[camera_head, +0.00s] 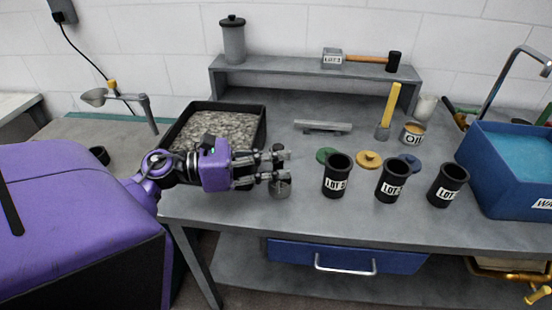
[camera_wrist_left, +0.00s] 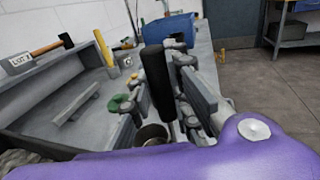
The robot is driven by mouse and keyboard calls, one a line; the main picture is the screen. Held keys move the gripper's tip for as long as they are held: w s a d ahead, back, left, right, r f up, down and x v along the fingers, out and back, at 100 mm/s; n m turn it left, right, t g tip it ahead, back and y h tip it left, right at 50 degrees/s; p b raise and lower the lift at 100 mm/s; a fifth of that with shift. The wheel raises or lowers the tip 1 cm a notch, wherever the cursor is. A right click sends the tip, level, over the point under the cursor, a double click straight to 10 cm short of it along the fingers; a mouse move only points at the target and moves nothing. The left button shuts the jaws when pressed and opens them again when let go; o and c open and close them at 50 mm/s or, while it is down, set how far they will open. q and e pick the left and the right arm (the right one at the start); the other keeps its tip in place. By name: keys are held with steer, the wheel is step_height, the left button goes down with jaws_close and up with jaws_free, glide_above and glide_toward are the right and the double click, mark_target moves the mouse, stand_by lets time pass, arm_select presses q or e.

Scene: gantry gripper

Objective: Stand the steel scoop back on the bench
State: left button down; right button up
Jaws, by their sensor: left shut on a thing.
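The steel scoop has a small grey metal cup (camera_head: 281,187) that shows just below my left gripper (camera_head: 282,161) in the head view. In the left wrist view its dark upright handle (camera_wrist_left: 158,78) stands between the fingers, with the open cup (camera_wrist_left: 151,134) below. My left gripper is shut on the scoop, and the fingers hide part of it. The scoop looks about upright over the left front part of the grey bench (camera_head: 300,220). I cannot tell whether its cup touches the bench. My right gripper is not in view.
A black tray of gravel (camera_head: 262,122) lies behind and left of the gripper. Black lot cups (camera_head: 336,178), (camera_head: 391,182), (camera_head: 447,187) stand to the right, with coloured lids (camera_head: 368,159) behind. A blue water tub (camera_head: 500,180) is far right. A grey bar (camera_head: 322,127) lies farther back.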

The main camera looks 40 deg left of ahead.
arm_select(q)
steer(key=c, duration=1.6)
jaws_free()
steer(key=shift+c, duration=0.2)
steer(key=shift+r, duration=0.1)
steer(key=shift+s+a+r, duration=0.1)
steer(key=shift+s+a, duration=0.05)
steer(key=b+v, duration=0.2)
steer(key=v, duration=0.9)
steer(key=shift+s+a+b, duration=0.2)
steer(key=shift+s+b, duration=0.1)
